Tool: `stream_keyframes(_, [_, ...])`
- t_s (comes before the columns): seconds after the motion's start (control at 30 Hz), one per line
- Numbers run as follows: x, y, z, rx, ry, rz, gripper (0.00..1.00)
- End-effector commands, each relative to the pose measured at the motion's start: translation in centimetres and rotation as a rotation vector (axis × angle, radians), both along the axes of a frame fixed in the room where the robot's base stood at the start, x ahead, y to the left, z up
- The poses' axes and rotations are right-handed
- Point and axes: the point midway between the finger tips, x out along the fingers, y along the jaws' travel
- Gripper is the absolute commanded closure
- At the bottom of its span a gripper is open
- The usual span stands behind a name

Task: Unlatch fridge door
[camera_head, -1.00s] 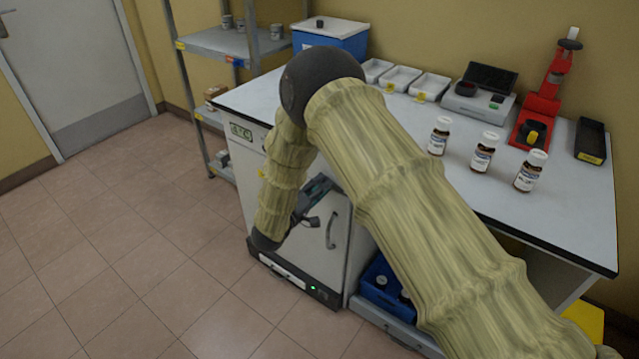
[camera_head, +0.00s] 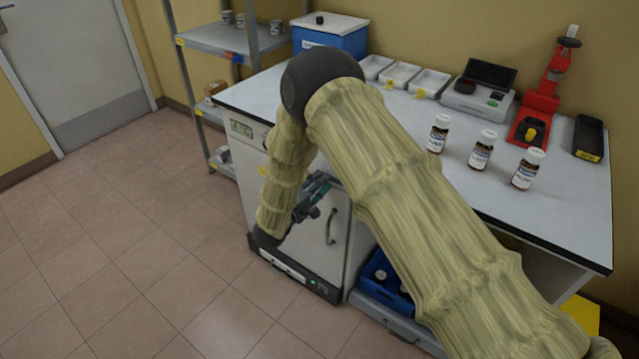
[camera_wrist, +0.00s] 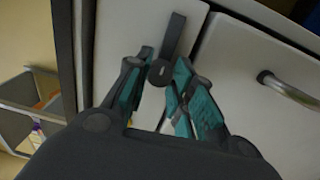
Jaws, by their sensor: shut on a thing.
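The white fridge door (camera_head: 308,236) is under the left end of the bench, with a grey curved handle (camera_head: 330,226) on its right part. In the wrist view the silver handle (camera_wrist: 288,90) is to the right of my gripper, apart from it. A dark latch (camera_wrist: 172,40) with a round knob at its lower end lies across the door's edge. My gripper (camera_wrist: 161,78) has its teal-padded fingers on either side of the latch's lower end and is shut on it. In the head view my gripper (camera_head: 318,188) is at the fridge front, partly hidden by my arm.
Three brown bottles (camera_head: 481,150), white trays (camera_head: 400,77), a grey instrument (camera_head: 478,95) and a red stand (camera_head: 540,100) are on the bench (camera_head: 500,205). A blue crate (camera_head: 385,285) is right of the fridge. A metal shelf (camera_head: 215,40) stands behind left. The floor at left is clear.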

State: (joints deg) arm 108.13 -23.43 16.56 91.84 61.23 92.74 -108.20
Motion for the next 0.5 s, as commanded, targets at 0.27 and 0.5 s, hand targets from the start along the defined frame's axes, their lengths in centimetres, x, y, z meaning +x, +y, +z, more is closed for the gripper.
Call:
stream_keyframes(0.27, [-0.05, -0.01, -0.09, 0.001, 0.001, 0.0, 0.53])
stream_keyframes(0.5, [-0.02, 0.02, -0.03, 0.001, -0.001, 0.0, 0.53])
